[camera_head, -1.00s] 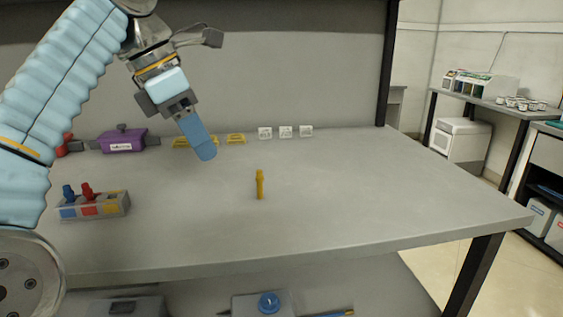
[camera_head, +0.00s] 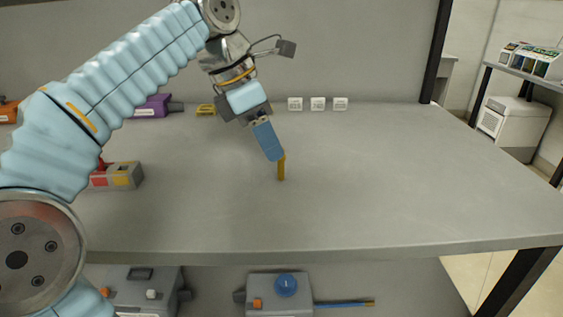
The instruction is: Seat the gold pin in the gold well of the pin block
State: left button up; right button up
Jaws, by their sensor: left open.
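The gold pin (camera_head: 281,169) stands upright on the grey bench near the middle of the head view. My left gripper (camera_head: 272,153) is open, its blue finger pointing down at the pin's upper part and overlapping its top in the picture. I cannot tell whether it touches the pin or has it between the fingers. The pin block (camera_head: 137,176) lies at the left of the bench, partly hidden behind my left arm. Its gold and red wells show, with part of a red pin. My right gripper is not in view.
Several small things line the back of the bench: a purple box (camera_head: 153,107), a yellow piece (camera_head: 206,110) and white labelled cubes (camera_head: 318,104). The bench (camera_head: 400,190) is clear to the right. Below it is a shelf with a grey box (camera_head: 265,290).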

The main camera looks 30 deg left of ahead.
aim_at(281, 162)
pick_arm(q)
jog(key=x, duration=0.5)
jog(key=shift+d+f, duration=0.1)
jog(key=shift+d, duration=0.2)
jog(key=shift+c, duration=0.2)
grip_shut()
